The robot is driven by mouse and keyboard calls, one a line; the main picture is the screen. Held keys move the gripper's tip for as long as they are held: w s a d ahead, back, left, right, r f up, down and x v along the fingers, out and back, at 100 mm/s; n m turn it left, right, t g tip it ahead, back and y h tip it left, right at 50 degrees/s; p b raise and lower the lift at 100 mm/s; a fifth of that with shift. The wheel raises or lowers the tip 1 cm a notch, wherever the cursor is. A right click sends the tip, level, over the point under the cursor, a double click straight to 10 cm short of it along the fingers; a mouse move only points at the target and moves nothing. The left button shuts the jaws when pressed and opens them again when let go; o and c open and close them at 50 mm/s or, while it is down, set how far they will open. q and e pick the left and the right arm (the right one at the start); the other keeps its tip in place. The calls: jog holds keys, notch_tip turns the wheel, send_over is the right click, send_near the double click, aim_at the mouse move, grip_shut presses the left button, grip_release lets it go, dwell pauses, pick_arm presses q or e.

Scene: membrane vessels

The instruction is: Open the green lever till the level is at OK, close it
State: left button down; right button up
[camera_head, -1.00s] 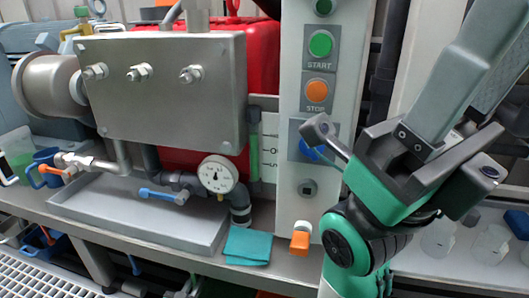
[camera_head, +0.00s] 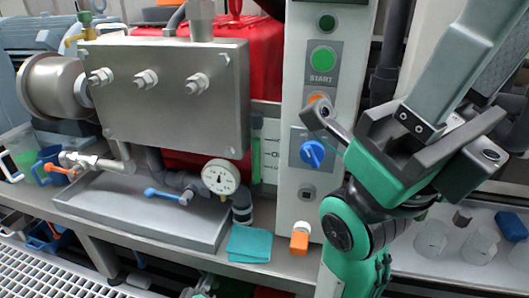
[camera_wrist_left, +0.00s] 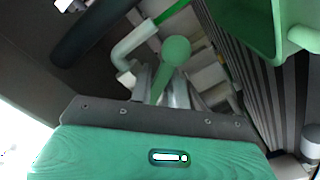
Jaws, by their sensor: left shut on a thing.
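In the left wrist view, the green lever (camera_wrist_left: 175,52) has a round knob. Its stem runs down between the narrow grey fingers of my left gripper (camera_wrist_left: 163,92), which is shut on it. In the head view I cannot make out this lever. The level gauge (camera_head: 256,158) is a narrow strip with a green band beside a marked scale, left of the control panel. Its lettering is too small to read surely. My right gripper (camera_head: 485,65) rises at the upper right, clear of the bench things. Its tips are cut off by the frame edge, so its opening is unclear.
The panel (camera_head: 292,190) has a green START button (camera_head: 322,58) and a blue knob (camera_head: 312,153). A blue-handled valve (camera_head: 165,194) and a round dial (camera_head: 220,177) sit by the metal tray (camera_head: 140,215). A teal cloth (camera_head: 249,244) lies on the bench. A green container (camera_wrist_left: 245,22) hangs close in the wrist view.

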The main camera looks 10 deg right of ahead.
pick_arm(q)
jog(key=shift+s+d+r, duration=0.15)
jog(key=shift+s+d, duration=0.05)
jog(key=shift+d, duration=0.25)
jog(key=shift+s+d+r, duration=0.1)
jog(key=shift+s+d, duration=0.05)
jog(key=shift+d, duration=0.3)
jog(key=shift+w+a+m+p, duration=0.15)
jog(key=shift+a+m+p, duration=0.35)
jog(key=shift+m, duration=0.2)
jog(key=a+m, duration=0.1)
jog(key=m, duration=0.2)
jog(key=w+a+f+m+p, duration=0.1)
jog(key=m, duration=0.1)
jog(key=shift+a+f+m, duration=0.1)
jog(key=shift+a+m, duration=0.2)
jog(key=shift+a, duration=0.05)
jog(key=c, duration=1.4)
grip_release()
jog(key=shift+w, duration=0.1)
